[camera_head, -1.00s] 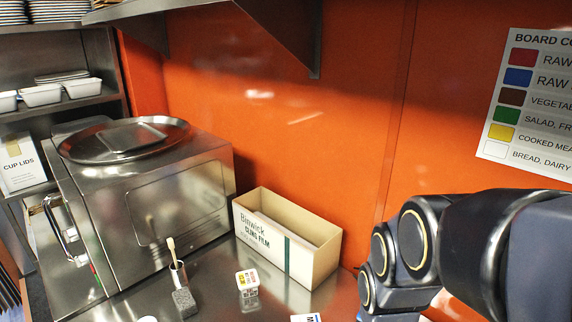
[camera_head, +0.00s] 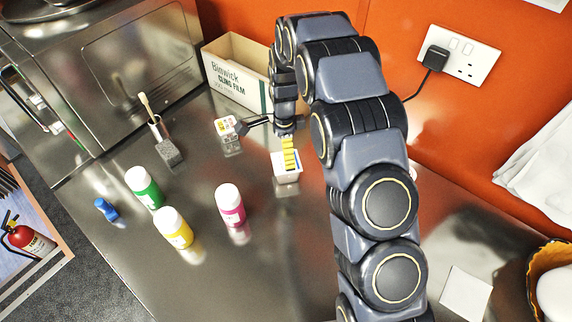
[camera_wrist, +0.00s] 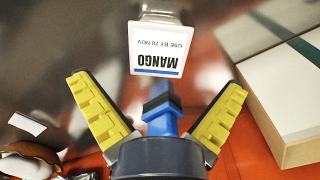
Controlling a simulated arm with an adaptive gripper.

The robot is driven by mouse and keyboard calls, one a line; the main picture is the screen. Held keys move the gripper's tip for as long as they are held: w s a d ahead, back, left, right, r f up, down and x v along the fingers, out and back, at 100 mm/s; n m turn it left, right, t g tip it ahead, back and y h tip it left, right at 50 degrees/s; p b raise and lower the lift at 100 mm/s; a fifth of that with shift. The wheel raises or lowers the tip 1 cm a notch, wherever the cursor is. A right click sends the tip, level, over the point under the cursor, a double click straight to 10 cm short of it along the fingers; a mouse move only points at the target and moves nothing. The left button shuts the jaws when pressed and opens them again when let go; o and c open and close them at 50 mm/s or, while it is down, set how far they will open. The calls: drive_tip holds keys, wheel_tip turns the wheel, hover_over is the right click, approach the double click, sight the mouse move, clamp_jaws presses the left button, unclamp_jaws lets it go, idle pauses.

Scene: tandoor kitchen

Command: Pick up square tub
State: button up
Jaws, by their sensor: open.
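Two small square tubs with white lids stand on the steel counter. One tub (camera_head: 281,174) has a white label and shows in the wrist view as the tub marked MANGO (camera_wrist: 157,48), use by 28 Nov. My gripper (camera_head: 266,147) is open and empty above the counter at the MANGO tub. One yellow-padded finger covers part of that tub in the head view. In the wrist view, the tub lies centred ahead of my spread fingers (camera_wrist: 158,88).
The cling film box (camera_head: 225,75) stands just behind my gripper, and on the right in the wrist view. A brush in a holder (camera_head: 157,130) and green (camera_head: 145,189), yellow (camera_head: 174,229) and pink (camera_head: 230,206) bottles stand left and in front.

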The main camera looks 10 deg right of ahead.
drive_tip(key=f, duration=0.7)
drive_tip(key=shift+d+f, duration=0.25)
drive_tip(key=shift+f, duration=0.1)
drive_tip(key=c, duration=1)
